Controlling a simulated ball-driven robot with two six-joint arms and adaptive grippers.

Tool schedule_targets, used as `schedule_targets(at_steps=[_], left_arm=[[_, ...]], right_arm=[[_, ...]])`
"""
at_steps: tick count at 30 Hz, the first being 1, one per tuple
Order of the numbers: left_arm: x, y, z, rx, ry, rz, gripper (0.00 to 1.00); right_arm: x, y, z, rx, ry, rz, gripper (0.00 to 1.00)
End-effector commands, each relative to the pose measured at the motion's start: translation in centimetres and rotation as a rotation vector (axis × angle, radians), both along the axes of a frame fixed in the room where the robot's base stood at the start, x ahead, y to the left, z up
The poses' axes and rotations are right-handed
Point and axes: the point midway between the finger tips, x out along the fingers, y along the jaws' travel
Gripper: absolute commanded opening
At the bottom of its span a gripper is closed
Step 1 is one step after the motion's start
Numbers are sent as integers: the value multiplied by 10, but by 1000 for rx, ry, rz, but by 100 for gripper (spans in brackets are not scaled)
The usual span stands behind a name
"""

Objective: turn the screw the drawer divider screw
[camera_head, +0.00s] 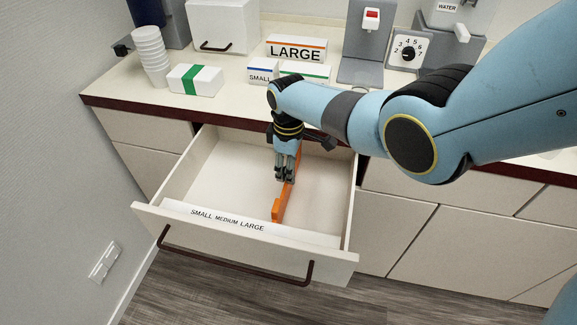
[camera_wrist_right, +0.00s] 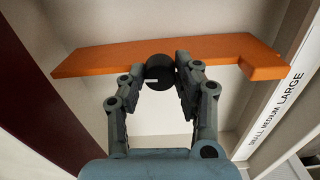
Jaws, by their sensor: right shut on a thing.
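The orange drawer divider (camera_head: 278,208) stands in the open drawer (camera_head: 205,170), running from front to back right of the middle. It also shows in the right wrist view (camera_wrist_right: 100,58). A round black screw knob (camera_wrist_right: 159,72) sits on the divider's side. My right gripper (camera_head: 285,180) reaches down into the drawer beside the divider. In the right wrist view its fingers (camera_wrist_right: 160,78) are shut on the knob from both sides. The fingers hide part of the knob and, in the head view, part of the divider. My left gripper is not in view.
The drawer front carries a label strip (camera_head: 228,220) reading SMALL MEDIUM LARGE and a dark handle (camera_head: 235,267). On the counter (camera_head: 135,95) stand a cup stack (camera_head: 151,55), small boxes (camera_head: 196,80), a LARGE sign box (camera_head: 296,48) and a dispenser (camera_head: 368,40). The drawer's left side is empty.

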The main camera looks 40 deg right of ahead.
Motion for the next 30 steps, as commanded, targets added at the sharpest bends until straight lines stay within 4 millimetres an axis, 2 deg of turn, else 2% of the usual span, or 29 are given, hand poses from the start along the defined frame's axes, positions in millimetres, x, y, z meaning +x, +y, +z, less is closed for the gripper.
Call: schedule_targets(at_steps=[7,21,22,26,30], left_arm=[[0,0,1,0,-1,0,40],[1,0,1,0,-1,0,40],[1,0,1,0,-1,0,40],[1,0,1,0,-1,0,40],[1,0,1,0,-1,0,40]], right_arm=[[1,0,0,0,-1,61,0],[1,0,0,0,-1,71,0],[1,0,0,0,-1,71,35],[0,0,0,0,-1,71,52],[0,0,0,-1,-1,70,55]])
